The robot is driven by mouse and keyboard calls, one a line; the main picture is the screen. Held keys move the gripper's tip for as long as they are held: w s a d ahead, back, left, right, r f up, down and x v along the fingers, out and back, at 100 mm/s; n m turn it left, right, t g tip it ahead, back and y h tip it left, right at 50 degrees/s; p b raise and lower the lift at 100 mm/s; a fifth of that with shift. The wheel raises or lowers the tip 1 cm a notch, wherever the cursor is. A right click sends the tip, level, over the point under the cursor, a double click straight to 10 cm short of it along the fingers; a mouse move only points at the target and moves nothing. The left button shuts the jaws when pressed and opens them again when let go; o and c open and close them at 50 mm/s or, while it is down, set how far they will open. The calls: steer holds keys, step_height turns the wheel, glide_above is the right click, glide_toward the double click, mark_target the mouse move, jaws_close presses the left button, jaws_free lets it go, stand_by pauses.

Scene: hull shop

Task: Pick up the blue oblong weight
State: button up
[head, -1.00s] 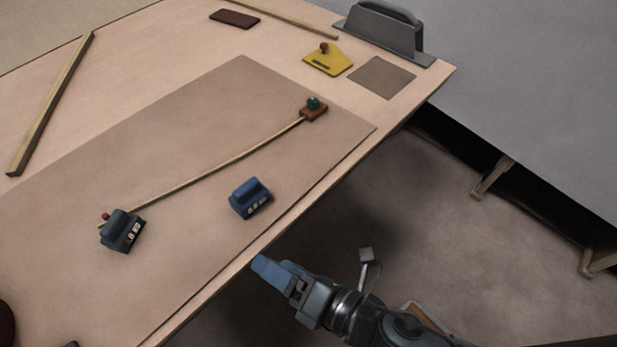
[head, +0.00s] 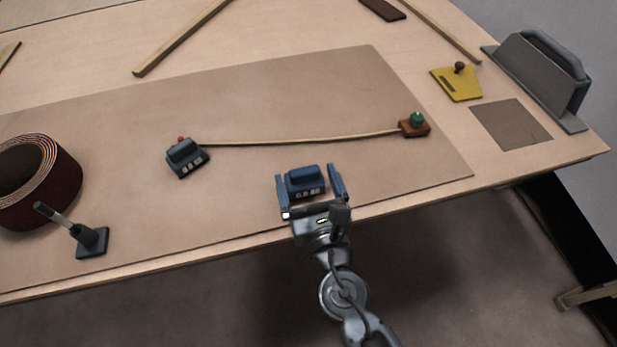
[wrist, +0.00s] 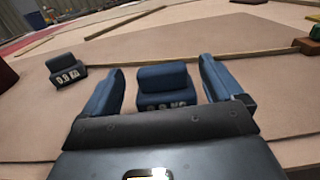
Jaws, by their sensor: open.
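The blue oblong weight (head: 304,177) stands on the brown mat (head: 240,215), with a white label on its near side. My gripper (head: 311,184) is open, with one blue finger on each side of the weight. In the wrist view the weight (wrist: 163,84) sits between the two fingers (wrist: 158,88), with a visible gap on both sides. Its lower front is partly hidden by the gripper body. I cannot tell how high the fingers are above the mat.
A dark grey weight (head: 185,158) stands to the left, at one end of a thin bent strip (head: 300,141). A brown block with a green knob (head: 415,125) holds the other end. A sandpaper roll (head: 55,190) and a dark stand (head: 92,242) are at left.

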mark_target(306, 175)
steer(key=x, duration=0.4)
steer(key=shift+w, duration=0.3)
jaws_close()
steer(key=shift+r, duration=0.15)
stand_by(0.5)
